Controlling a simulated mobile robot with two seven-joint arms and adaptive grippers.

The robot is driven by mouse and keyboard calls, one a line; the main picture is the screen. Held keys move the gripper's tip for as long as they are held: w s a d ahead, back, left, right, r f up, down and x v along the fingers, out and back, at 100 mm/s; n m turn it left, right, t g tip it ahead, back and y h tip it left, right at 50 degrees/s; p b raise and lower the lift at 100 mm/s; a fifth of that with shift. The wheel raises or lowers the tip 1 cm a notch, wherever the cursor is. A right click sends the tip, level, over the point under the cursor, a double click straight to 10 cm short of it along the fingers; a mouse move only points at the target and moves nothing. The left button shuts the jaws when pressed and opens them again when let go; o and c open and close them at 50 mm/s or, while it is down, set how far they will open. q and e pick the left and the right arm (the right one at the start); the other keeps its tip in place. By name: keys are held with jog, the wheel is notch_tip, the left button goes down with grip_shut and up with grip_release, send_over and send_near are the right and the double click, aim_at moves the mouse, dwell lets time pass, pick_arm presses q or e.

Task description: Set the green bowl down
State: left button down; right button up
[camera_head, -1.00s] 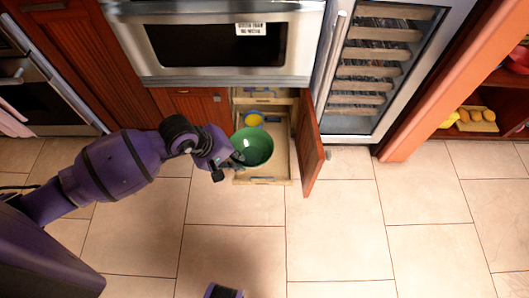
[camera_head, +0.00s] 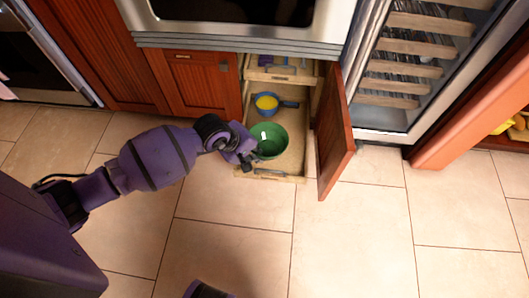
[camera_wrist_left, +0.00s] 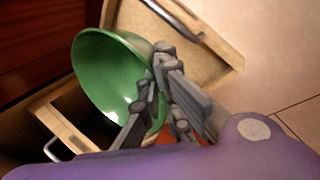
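The green bowl (camera_head: 270,141) is over the front part of the open lower drawer (camera_head: 289,165). My left gripper (camera_head: 249,156) is at its left rim. In the left wrist view the fingers (camera_wrist_left: 163,75) are closed on the rim of the bowl (camera_wrist_left: 108,70), which looks tilted there. I cannot tell whether the bowl's base touches the drawer floor. A yellow bowl (camera_head: 266,103) sits with a blue handled pan (camera_head: 289,104) farther back in the drawer. My right gripper is not in view.
An open cabinet door (camera_head: 333,135) stands just right of the drawer. A second, upper drawer (camera_head: 281,74) is above it, below the microwave (camera_head: 240,20). A wine cooler (camera_head: 410,75) is at the right.

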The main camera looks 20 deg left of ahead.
aim_at(262, 148)
pick_arm(q)
jog(key=w+f+b, duration=0.1)
jog(key=w+f, duration=0.1)
jog(key=w+f+b, duration=0.1)
jog(key=f, duration=0.1)
jog(key=shift+w+d+f, duration=0.15)
jog(key=shift+w+f, duration=0.15)
jog(key=shift+w, duration=0.1)
jog(key=shift+w+f+b, duration=0.3)
jog(key=shift+w+b, duration=0.05)
jog(key=shift+b, duration=0.05)
jog(key=shift+w+f, duration=0.25)
notch_tip(262, 148, down, 3)
jog(key=shift+r+b, duration=0.2)
jog(key=shift+b, duration=0.65)
jog(key=shift+w+f, duration=0.1)
jog(key=shift+f, duration=0.2)
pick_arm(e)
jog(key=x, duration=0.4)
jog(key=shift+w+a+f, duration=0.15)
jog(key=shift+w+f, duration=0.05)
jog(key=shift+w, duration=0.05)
pick_arm(q)
jog(key=shift+f, duration=0.15)
jog(key=c, duration=2)
grip_release()
